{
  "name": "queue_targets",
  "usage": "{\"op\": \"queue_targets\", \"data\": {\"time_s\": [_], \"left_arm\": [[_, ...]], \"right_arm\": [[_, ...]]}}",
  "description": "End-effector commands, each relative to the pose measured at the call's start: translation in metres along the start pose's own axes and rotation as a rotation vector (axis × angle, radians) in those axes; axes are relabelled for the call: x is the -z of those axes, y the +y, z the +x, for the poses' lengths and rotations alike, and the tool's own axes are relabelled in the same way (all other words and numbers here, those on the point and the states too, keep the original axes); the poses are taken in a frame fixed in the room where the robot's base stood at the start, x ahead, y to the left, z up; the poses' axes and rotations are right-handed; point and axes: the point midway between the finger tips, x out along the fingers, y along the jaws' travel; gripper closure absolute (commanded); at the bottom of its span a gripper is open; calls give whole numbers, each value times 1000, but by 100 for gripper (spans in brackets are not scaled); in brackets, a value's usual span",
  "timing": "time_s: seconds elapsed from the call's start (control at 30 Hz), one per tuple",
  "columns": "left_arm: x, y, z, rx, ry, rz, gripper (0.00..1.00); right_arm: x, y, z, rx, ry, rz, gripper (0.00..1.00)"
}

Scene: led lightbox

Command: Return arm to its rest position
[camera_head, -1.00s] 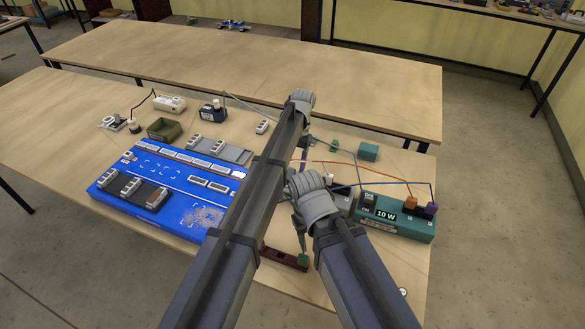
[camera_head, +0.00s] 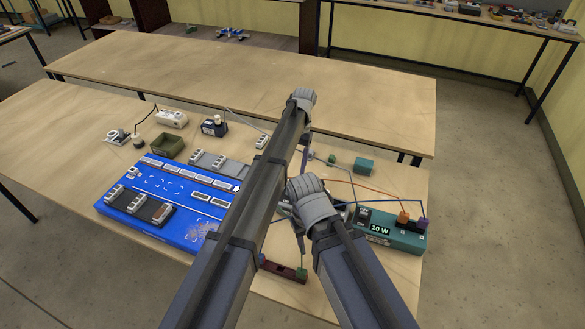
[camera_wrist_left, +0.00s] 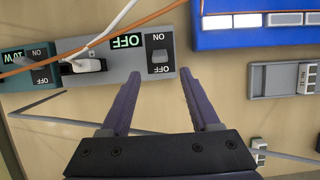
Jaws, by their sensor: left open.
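My left arm (camera_head: 255,185) reaches up from the bottom left of the head view. Its gripper (camera_head: 304,155) points down beyond the arm and is mostly hidden. In the left wrist view my left gripper (camera_wrist_left: 158,78) is open and empty, its purple fingers wide apart. Its fingertips lie near the lower edge of a grey switch box (camera_wrist_left: 125,62) marked OFF; I cannot tell the height between them. My right arm (camera_head: 360,265) comes from the bottom centre, bent at a grey joint. The right gripper's jaws are not clear behind it.
A blue board (camera_head: 140,225) with modules lies left of the arms. A teal 10 W box (camera_head: 400,242) with orange and blue wires lies right. A dark red bar (camera_head: 285,270) lies beneath the arms. The far table (camera_head: 180,65) is mostly clear.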

Motion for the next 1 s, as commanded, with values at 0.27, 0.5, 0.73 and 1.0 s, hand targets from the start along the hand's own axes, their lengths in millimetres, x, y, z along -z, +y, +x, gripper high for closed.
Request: {"op": "queue_targets", "data": {"time_s": [0.27, 0.5, 0.73, 1.0], "left_arm": [[0, 0, -8, 0, 0, 0, 38], [-15, 2, -1, 4, 11, -2, 38], [-101, 10, 40, 34, 106, -24, 38], [-204, 20, 88, 70, 241, -50, 38]], "right_arm": [[0, 1, -7, 0, 0, 0, 50], [0, 1, -7, 0, 0, 0, 50], [0, 1, -9, 0, 0, 0, 50], [-1, 1, -10, 0, 0, 0, 50]]}}
